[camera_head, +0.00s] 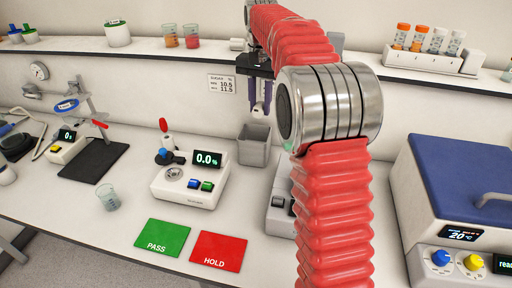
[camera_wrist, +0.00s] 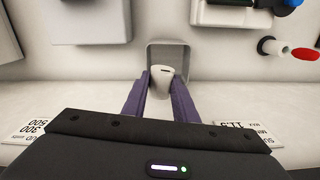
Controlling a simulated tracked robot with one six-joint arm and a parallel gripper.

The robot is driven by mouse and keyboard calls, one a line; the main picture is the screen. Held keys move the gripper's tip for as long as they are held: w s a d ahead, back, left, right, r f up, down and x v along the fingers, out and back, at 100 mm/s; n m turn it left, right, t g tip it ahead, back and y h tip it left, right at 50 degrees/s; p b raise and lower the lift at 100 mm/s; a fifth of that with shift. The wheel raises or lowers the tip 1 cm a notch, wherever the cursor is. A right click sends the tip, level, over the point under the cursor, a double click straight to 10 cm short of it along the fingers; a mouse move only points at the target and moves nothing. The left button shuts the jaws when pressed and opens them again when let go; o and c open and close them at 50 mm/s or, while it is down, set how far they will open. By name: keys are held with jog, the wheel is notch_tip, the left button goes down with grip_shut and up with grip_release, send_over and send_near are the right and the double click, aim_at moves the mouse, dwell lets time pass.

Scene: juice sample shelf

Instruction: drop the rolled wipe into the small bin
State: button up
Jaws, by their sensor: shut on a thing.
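My gripper (camera_head: 261,98) is shut on the white rolled wipe (camera_head: 258,111) and holds it above the small grey bin (camera_head: 253,152) in the head view. In the wrist view, the purple fingers of my gripper (camera_wrist: 161,88) close on the rolled wipe (camera_wrist: 161,73) from both sides. The bin (camera_wrist: 185,50) shows behind and around the wipe there. The wipe's lower end lines up with the bin's opening. The exact height between the wipe and the rim is hard to tell.
A refractometer-like device (camera_head: 188,185) with a display of 0.0 stands left of the bin. Green PASS (camera_head: 163,237) and red HOLD (camera_head: 219,250) cards lie in front. A blue-lidded box (camera_head: 464,165) stands at the right. A wall shelf (camera_head: 130,45) with cups runs behind my gripper.

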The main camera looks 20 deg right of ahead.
aim_at(260, 113)
jog(key=shift+f, duration=1.75)
jog(key=o, duration=1.1)
jog(key=shift+r, duration=0.1)
notch_tip(260, 113, up, 14)
jog(key=shift+f, duration=0.25)
